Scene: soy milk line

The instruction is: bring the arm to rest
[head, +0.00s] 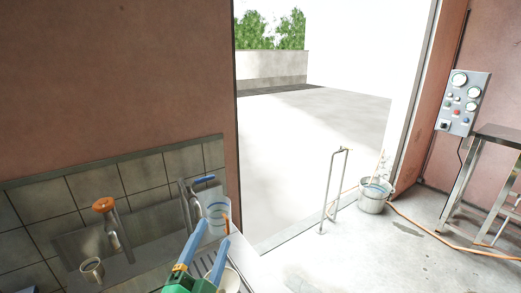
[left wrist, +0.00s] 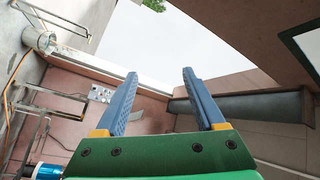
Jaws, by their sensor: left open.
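My left gripper (head: 207,258) comes in at the bottom of the head view, with blue fingers on a green body. It also shows in the left wrist view (left wrist: 160,100), its two fingers spread apart with nothing between them. In the head view it is in front of the counter by the tiled wall, close to a clear cup. Whether it touches the cup cannot be told. My right gripper is not in view.
A clear cup (head: 217,217) and a tap with a blue handle (head: 203,180) are close to the left gripper. An orange-topped tap (head: 103,205) and a metal cup (head: 92,270) are at left. A bucket (head: 373,197), metal stand (head: 333,190) and steel table (head: 495,137) are at right.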

